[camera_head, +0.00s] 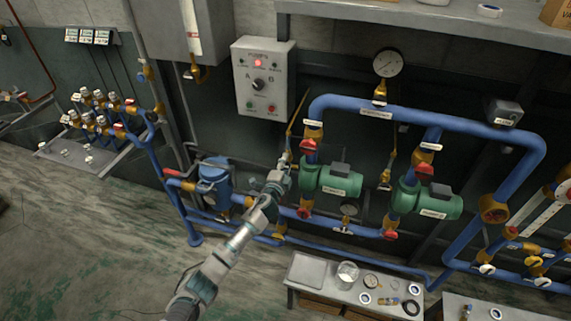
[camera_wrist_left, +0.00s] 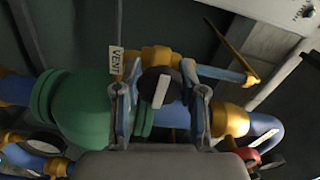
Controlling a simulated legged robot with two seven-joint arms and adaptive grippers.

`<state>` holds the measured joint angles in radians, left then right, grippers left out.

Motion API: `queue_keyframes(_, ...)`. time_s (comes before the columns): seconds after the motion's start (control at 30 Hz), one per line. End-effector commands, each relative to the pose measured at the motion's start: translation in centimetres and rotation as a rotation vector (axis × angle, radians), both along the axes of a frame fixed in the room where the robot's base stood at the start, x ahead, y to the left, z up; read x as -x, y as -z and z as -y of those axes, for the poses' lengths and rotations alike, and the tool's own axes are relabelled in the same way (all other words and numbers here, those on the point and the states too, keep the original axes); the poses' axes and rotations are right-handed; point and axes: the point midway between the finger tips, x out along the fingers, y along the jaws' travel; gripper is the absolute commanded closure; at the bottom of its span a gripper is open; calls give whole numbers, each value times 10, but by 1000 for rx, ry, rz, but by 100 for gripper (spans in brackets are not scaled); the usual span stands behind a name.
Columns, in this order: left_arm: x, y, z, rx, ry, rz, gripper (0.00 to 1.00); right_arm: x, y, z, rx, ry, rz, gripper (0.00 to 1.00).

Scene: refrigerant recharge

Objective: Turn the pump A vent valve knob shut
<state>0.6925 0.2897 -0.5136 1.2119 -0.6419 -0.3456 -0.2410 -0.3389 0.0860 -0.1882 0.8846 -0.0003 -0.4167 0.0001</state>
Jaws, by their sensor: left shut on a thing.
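My left gripper (camera_head: 284,164) reaches to the pipework just left of the green pump A (camera_head: 332,179) in the head view. In the left wrist view its two fingers stand on either side of a dark round knob with a pale bar (camera_wrist_left: 161,88), and it is shut on this vent valve knob. A small VENT tag (camera_wrist_left: 116,61) hangs beside the knob. The knob sits on a brass valve body (camera_wrist_left: 158,55) beside the green pump casing (camera_wrist_left: 80,108). In the head view the gripper hides the knob. My right gripper is not in view.
Blue pipes (camera_head: 325,101) run above and around the pumps. A second green pump (camera_head: 436,203) stands to the right. A grey PUMPS control box (camera_head: 264,78) hangs above the gripper. A low bench (camera_head: 306,270) with a jar and small parts stands below.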

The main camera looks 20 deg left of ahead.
Motion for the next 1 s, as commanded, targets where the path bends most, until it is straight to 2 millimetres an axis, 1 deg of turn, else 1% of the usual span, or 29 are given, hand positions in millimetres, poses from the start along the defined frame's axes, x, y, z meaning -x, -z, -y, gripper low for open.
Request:
queue_keyframes(0.03, 1, 6, 3, -2, 3, -7, 94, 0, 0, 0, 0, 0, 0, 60)
queue_keyframes(0.07, 1, 6, 3, -2, 4, -8, 94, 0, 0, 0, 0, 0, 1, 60)
queue_keyframes(0.1, 1, 6, 3, -2, 4, -8, 54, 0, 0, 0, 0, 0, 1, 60)
queue_keyframes(0.2, 1, 6, 3, -1, 4, -8, 33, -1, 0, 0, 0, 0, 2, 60)
queue_keyframes(0.5, 2, 2, 1, 0, 2, -3, 33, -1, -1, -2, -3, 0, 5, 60)
queue_keyframes(0.63, 10, 2, 0, -1, 2, -2, 33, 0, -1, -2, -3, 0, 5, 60)
queue_keyframes(0.77, 30, 3, 0, -1, 3, -4, 33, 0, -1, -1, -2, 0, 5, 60)
queue_keyframes(1.0, 82, 5, -2, -1, 3, -5, 33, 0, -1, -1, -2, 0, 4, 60)
